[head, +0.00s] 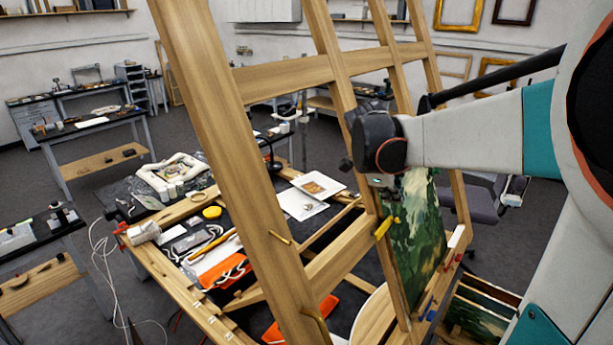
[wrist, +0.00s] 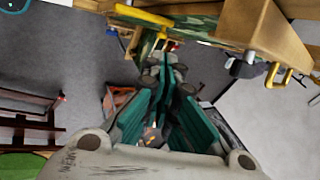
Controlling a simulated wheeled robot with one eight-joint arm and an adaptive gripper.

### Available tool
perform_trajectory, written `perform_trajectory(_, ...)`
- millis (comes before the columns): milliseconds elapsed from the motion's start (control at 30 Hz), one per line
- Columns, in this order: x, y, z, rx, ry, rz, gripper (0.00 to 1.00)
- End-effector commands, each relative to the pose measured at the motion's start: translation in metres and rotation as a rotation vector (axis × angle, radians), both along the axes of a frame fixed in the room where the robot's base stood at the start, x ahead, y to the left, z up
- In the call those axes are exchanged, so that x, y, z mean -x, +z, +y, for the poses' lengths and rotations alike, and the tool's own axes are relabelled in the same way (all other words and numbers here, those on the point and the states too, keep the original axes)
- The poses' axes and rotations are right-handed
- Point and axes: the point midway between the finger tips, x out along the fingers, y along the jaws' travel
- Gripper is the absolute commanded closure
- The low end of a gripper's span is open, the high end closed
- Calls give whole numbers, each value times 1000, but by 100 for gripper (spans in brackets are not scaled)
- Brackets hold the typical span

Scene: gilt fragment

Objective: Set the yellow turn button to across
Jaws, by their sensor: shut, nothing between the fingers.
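The yellow turn button (head: 383,228) is on the wooden easel post beside the green painting (head: 418,240). In the head view it looks slanted; I cannot tell its exact angle to the painting's edge. In the wrist view the yellow button (wrist: 144,16) shows as a long bar near the top, by the painting's edge. My gripper (wrist: 164,75) has teal fingers and is shut and empty. In the wrist view its tips are below the button and apart from it. In the head view the fingers are mostly hidden behind the post and the painting; my wrist is above the button.
The wooden easel (head: 220,130) spans the middle, its posts close to my arm. A cluttered workbench (head: 150,262) stands behind. A grey chair (head: 482,203) is beyond the painting.

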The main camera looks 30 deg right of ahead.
Motion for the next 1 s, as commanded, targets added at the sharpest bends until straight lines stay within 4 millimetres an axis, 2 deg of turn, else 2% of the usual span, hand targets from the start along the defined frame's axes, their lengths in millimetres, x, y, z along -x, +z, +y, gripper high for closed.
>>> perform_trajectory(33,-1,-15,-6,-1,-2,0,100)
perform_trajectory(100,-2,-27,-13,-1,-3,0,100)
perform_trajectory(400,-7,-70,-39,-1,-2,0,100)
perform_trajectory(600,-9,-82,-48,-1,-2,0,100)
perform_trajectory(1000,-9,-83,-49,-1,-1,0,100)
